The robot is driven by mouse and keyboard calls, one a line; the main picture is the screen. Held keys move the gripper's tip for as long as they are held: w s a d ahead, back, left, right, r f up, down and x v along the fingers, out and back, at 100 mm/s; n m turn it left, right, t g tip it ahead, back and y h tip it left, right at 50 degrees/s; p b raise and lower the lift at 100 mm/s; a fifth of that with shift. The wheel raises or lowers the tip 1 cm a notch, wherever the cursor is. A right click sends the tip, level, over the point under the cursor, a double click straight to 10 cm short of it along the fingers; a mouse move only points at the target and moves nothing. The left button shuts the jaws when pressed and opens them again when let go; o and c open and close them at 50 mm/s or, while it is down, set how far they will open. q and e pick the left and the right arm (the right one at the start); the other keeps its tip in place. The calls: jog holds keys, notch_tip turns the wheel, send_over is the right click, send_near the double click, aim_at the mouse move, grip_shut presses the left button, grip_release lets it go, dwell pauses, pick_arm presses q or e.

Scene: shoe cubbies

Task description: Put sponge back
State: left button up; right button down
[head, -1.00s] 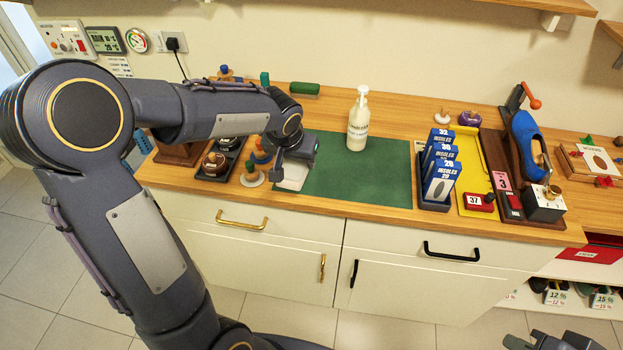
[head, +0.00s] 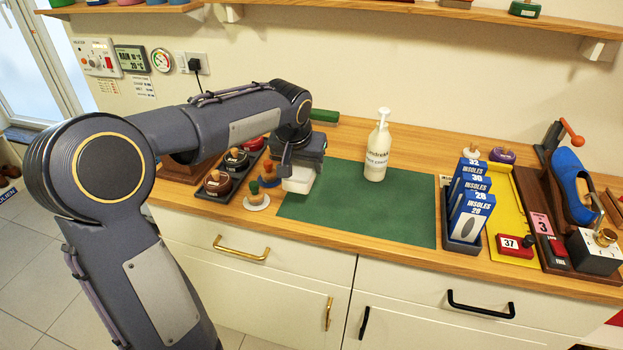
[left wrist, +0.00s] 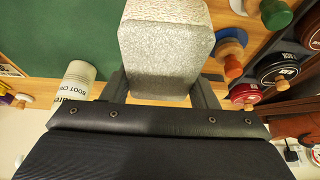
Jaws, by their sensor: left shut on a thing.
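The sponge (head: 298,182) is a pale, whitish block in the head view. It is held at the left end of the green mat (head: 365,213), and I cannot tell whether it touches the mat. My left gripper (head: 300,170) is shut on it from above. In the left wrist view the sponge (left wrist: 165,45) is a speckled grey block with a cream, grainy face, between the two fingers of my left gripper (left wrist: 162,88). My right gripper cannot be made out in either view now.
A white pump bottle (head: 378,148) stands at the mat's back edge. Left of the sponge are a white round base with coloured knobbed pieces (head: 257,200) and a dark tray of tins (head: 212,188). Insole boxes (head: 469,212) stand right of the mat. The mat's middle is clear.

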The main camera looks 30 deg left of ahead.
aim_at(312, 190)
pick_arm(q)
jog(key=w+f, duration=0.2)
jog(key=f, duration=0.1)
jog(key=shift+w+d, duration=0.15)
jog(key=shift+w, duration=0.1)
jog(key=shift+w+f, duration=0.15)
jog(key=shift+f, duration=0.75)
jog(key=shift+w+f, duration=0.1)
jog(key=shift+f, duration=0.8)
jog(key=shift+f+b, duration=0.1)
jog(key=shift+b, duration=0.2)
jog(key=shift+f, duration=0.15)
jog(key=o, duration=0.9)
jog(key=shift+o, duration=0.2)
